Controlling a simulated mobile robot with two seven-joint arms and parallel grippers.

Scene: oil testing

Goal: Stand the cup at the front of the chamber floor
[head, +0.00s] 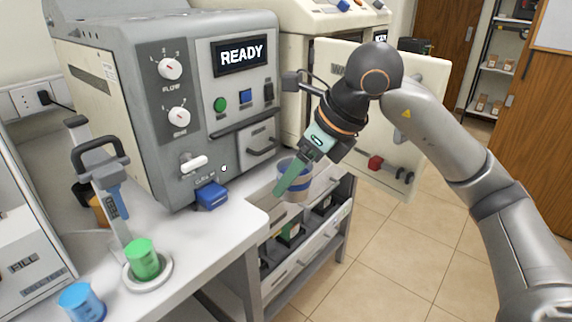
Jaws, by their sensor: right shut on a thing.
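A pale grey cup with a blue band (299,186) is at the middle of the head view, upright or nearly so. My right gripper (288,180) is shut on it, with one green finger across its near side. The cup is at the front of the cream machine (300,22), whose thick door (428,88) stands open to the right. The chamber inside is mostly hidden behind my right arm and gripper. I cannot tell whether the cup touches the chamber floor. My left gripper is not in view.
A grey machine (222,120) with a READY display stands left of the cup. A green beaker (143,262) and a blue beaker (82,304) are on the white bench (203,255) at the lower left. Drawers (318,245) lie below the cup. The floor at right is clear.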

